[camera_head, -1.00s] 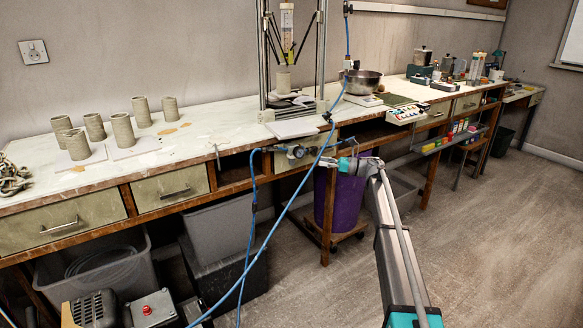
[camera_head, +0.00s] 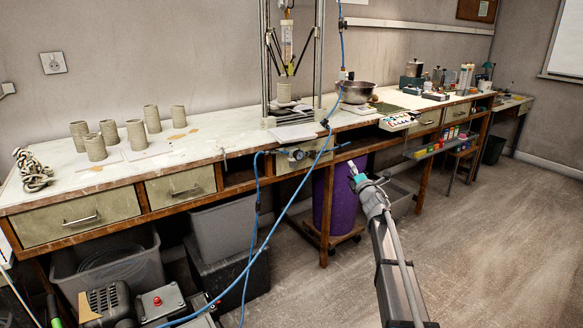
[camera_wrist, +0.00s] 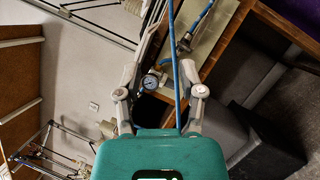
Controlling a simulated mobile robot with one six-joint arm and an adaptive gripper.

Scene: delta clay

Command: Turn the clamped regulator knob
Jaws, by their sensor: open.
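The regulator (camera_head: 296,154) is clamped at the bench's front edge in the head view, with a round gauge and blue hoses attached. In the wrist view its gauge (camera_wrist: 149,82) shows between my fingers, with metal fittings (camera_wrist: 185,43) above and to the right. The knob is too small to make out clearly. My gripper (camera_head: 353,170) is right of the regulator and slightly lower in the head view, apart from it. In the wrist view my gripper (camera_wrist: 160,65) is open and empty. A blue hose (camera_wrist: 175,75) crosses the view between its fingers.
The blue hose (camera_head: 272,232) hangs from the bench toward the floor, left of my arm. A purple bin (camera_head: 325,205) stands beneath the bench. Grey clay cylinders (camera_head: 136,134) stand on the bench at left. Open floor (camera_head: 490,230) lies at right.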

